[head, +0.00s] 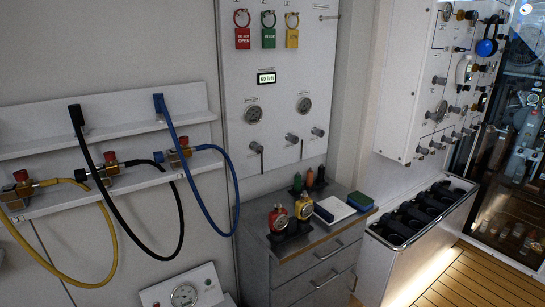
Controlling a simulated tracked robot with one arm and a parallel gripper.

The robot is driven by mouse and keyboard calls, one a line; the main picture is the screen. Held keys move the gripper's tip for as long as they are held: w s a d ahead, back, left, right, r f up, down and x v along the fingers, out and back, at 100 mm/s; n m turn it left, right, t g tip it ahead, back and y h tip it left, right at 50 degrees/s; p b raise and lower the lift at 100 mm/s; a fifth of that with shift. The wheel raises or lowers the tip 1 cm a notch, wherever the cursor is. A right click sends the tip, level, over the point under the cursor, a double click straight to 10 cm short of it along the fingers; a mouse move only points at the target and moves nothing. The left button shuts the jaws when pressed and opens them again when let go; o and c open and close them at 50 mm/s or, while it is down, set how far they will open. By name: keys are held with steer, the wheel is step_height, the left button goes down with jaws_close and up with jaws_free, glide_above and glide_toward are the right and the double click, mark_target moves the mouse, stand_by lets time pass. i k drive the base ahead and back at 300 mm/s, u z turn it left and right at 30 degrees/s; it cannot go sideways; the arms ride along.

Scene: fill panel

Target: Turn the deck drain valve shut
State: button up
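I cannot tell which fitting is the deck drain valve, as most labels are too small to read. The white centre panel (275,60) carries two round dials or knobs, a left one (253,114) and a right one (304,104). The white panel at right (395,85) bears several grey knobs and other fittings, including a larger round one (437,112). My gripper is not in view.
Yellow, black (110,210) and blue (205,190) hoses hang on wall shelves at left. A grey drawer cabinet (315,265) holds red and yellow gauged items. A white bin (400,262) with dark items stands right. A gauge box (205,280) sits low. Wooden floor (475,280) is clear.

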mark_target(258, 149)
steer(key=z, duration=0.45)
steer(key=k, duration=1.15)
steer(key=z, duration=0.6)
steer(key=i, duration=2.1)
steer(key=u, duration=1.2)
steer(key=i, duration=0.55)
steer(key=u, duration=0.35)
